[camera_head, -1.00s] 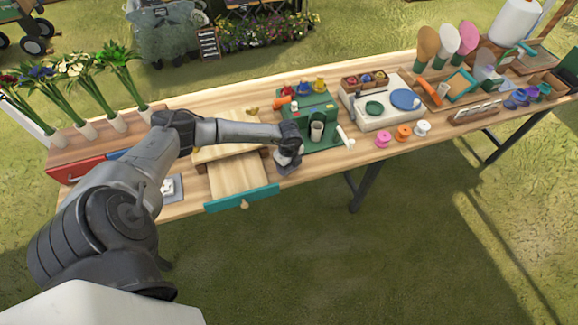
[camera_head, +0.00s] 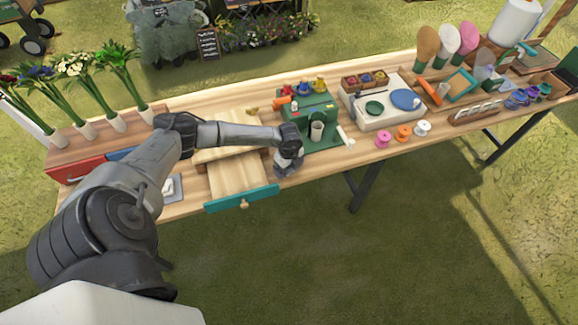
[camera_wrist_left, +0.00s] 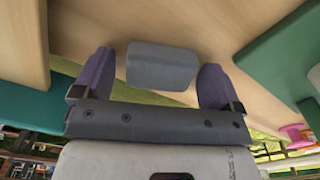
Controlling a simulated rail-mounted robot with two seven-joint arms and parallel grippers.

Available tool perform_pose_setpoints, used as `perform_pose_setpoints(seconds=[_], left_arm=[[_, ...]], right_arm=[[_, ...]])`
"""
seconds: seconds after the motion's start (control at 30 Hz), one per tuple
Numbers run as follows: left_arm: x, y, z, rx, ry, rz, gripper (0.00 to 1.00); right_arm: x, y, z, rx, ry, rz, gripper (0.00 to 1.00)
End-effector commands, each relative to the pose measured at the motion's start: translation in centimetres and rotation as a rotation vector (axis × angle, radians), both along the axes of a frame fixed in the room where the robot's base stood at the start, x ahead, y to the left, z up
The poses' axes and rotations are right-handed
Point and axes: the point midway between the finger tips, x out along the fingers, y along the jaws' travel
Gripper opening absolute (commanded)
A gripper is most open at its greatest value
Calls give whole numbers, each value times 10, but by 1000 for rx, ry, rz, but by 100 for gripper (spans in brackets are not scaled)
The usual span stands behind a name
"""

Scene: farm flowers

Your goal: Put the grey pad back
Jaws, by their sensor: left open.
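The grey pad (camera_wrist_left: 161,66) lies on the wooden tabletop in the left wrist view, between the fingers of my left gripper (camera_wrist_left: 156,75). The gripper is open, with a finger on each side of the pad and small gaps visible. In the head view my left gripper (camera_head: 287,164) is low over the table, between the open teal-fronted drawer (camera_head: 233,178) and the green stand (camera_head: 320,133). There the gripper mostly hides the pad. My right gripper is not in view.
The drawer's teal front (camera_head: 242,198) sticks out past the table's front edge. A grey tile with a white item (camera_head: 171,188) lies left of it. A white-based device (camera_head: 383,117) and several spools (camera_head: 403,133) are to the right.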

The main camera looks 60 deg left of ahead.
Motion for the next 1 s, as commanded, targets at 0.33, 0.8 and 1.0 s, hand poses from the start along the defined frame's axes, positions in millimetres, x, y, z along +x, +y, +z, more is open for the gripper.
perform_pose_setpoints(seconds=[0.33, 0.8, 1.0], left_arm=[[0, 1, 44, 2, -2, -1, 91], [0, 0, 114, 1, -2, -1, 91], [4, -29, 114, -93, -42, -57, 91]], right_arm=[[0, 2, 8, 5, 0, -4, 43], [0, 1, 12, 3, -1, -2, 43], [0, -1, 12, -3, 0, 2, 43]])
